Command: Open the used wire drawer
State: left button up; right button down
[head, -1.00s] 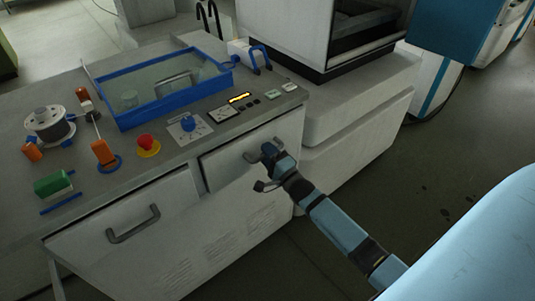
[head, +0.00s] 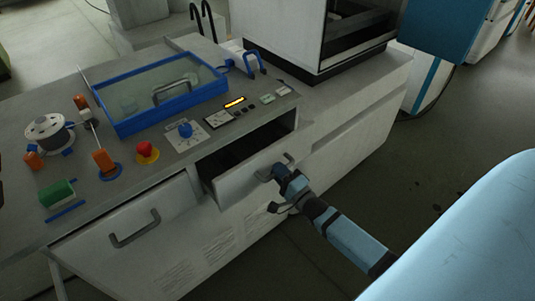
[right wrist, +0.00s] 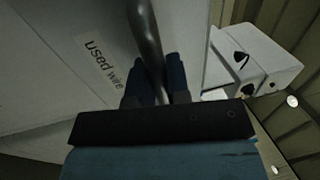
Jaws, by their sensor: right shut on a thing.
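The used wire drawer (head: 236,181) is the right one of two drawers in the front of the grey machine cabinet. It stands partly pulled out, with a dark gap behind its front panel. My right gripper (head: 275,173) is shut on the drawer's handle (head: 289,158). In the right wrist view the handle (right wrist: 146,40) runs between the two blue fingers (right wrist: 158,85), beside a label reading "used wire" (right wrist: 102,62) on the drawer front. The inside of the drawer is dark, and its contents cannot be made out. My left gripper is not in view.
The cabinet top carries a blue-framed glass lid (head: 160,92), a red stop button (head: 146,149), a wire spool (head: 48,129) and a green block (head: 57,193). Open floor lies right of the cabinet.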

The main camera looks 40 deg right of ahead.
pick_arm(q)
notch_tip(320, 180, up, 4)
jog(key=p, duration=0.3)
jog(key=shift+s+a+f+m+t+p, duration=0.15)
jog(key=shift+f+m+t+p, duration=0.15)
jog(key=shift+p, duration=0.1)
pick_arm(e)
jog(key=r+v, duration=0.2)
jog(key=v, duration=1)
jog(key=shift+s+r, duration=0.15)
jog(key=shift+s, duration=0.25)
jog(key=shift+d, duration=0.1)
jog(key=c, duration=1.1)
grip_release()
pick_arm(q)
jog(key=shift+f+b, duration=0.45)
jog(key=shift+b, duration=0.25)
pick_arm(e)
jog(key=v, duration=1.3)
jog(key=shift+s, duration=0.35)
jog(key=shift+d, duration=0.1)
